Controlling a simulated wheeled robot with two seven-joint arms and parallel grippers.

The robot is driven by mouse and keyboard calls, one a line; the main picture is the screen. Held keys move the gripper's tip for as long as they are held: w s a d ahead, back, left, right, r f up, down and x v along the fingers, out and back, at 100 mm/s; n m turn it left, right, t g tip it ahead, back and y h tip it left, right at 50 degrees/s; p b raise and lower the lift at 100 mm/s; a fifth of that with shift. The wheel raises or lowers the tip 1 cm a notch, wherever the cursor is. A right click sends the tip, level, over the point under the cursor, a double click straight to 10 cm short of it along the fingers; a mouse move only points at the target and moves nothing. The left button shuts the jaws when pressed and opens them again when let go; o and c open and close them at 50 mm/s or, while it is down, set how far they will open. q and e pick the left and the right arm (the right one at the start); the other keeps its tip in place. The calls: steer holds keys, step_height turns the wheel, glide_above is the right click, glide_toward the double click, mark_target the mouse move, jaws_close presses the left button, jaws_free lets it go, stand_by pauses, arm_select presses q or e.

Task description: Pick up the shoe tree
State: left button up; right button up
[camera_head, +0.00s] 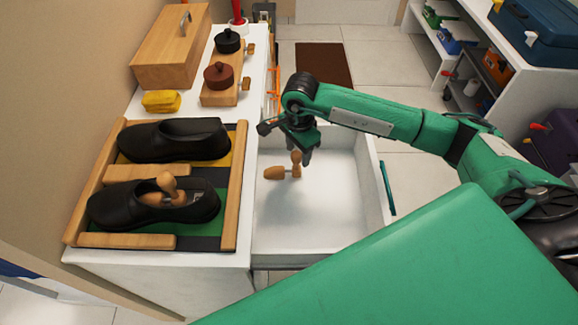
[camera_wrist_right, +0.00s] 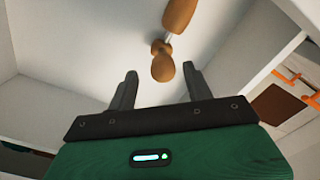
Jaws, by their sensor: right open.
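A wooden shoe tree (camera_head: 284,168) lies in the open white drawer (camera_head: 318,215), near its left wall. My right gripper (camera_head: 304,150) hangs over the drawer, just above the shoe tree. In the right wrist view the shoe tree (camera_wrist_right: 170,38) shows beyond the two fingers (camera_wrist_right: 158,85). The fingers are apart with nothing between them, and the knob end of the shoe tree is near the gap. Another shoe tree (camera_head: 168,187) sits inside the front black shoe (camera_head: 125,205). My left gripper is not in view.
A wooden tray (camera_head: 244,185) on the white cabinet holds two black shoes. Behind it are a yellow sponge (camera_head: 161,101), a wooden box (camera_head: 172,55) and a board with two round tins (camera_head: 219,76). A shelf (camera_head: 500,80) stands at the right. The drawer's front and right parts are bare.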

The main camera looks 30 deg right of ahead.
mark_target(296, 162)
steer(key=f, duration=0.2)
steer(key=f+p, duration=0.1)
steer(key=f, duration=0.1)
steer(key=shift+w+a+f, duration=0.15)
steer(key=shift+a+f, duration=0.05)
steer(key=shift+f, duration=0.1)
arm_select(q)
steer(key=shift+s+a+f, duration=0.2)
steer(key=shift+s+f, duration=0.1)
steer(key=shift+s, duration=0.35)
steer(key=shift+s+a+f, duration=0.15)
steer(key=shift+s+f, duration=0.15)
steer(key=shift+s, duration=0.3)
arm_select(e)
steer(key=shift+f, duration=0.45)
steer(key=c, duration=0.6)
